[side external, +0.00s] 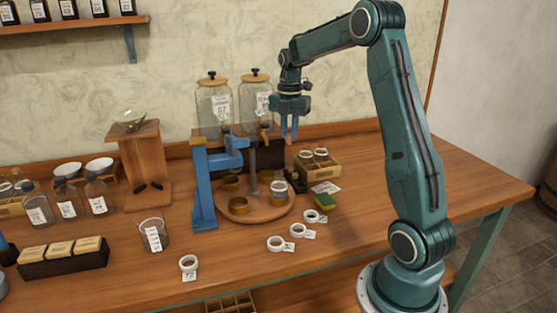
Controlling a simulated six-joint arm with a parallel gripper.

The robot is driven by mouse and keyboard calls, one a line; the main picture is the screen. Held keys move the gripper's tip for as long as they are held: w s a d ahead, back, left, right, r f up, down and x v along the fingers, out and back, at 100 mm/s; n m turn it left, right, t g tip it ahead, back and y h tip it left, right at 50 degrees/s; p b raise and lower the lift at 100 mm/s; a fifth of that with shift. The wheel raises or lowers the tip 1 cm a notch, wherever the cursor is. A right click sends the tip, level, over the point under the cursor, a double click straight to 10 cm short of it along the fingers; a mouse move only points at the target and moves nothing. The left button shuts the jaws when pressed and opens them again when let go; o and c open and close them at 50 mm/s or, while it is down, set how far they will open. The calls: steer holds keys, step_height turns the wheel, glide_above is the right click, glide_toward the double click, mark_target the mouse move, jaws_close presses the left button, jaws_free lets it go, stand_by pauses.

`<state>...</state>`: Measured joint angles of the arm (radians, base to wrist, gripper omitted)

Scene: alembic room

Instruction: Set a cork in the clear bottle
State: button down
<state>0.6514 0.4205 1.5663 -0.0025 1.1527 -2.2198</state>
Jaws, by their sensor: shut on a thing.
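My gripper (290,138) points straight down above the back right of the round wooden stand (262,217), with its blue fingers close together. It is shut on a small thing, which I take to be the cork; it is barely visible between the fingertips. A narrow, greyish shape shows just below the fingers, too small to identify surely. A small clear vessel with a white label (279,191) stands on the right of the round stand. Labelled clear bottles (97,196) stand at the far left. I cannot tell which vessel is the task's clear bottle.
A blue press-like frame (204,190) stands left of the round stand. Two large jars (214,104) stand behind. White rings (276,243) and a glass beaker (154,235) are in front. The right tabletop is clear.

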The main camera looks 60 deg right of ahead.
glide_above(279, 180)
steer(key=d, duration=0.1)
steer(key=f, duration=0.1)
steer(key=shift+w+f, duration=0.15)
steer(key=shift+w, duration=0.1)
steer(key=shift+f, duration=0.3)
steer(key=shift+f, duration=2.05)
steer(key=shift+f, duration=1.1)
stand_by(1.6)
steer(key=c, duration=0.9)
jaws_free()
steer(key=shift+o, duration=0.2)
steer(key=shift+r, duration=0.25)
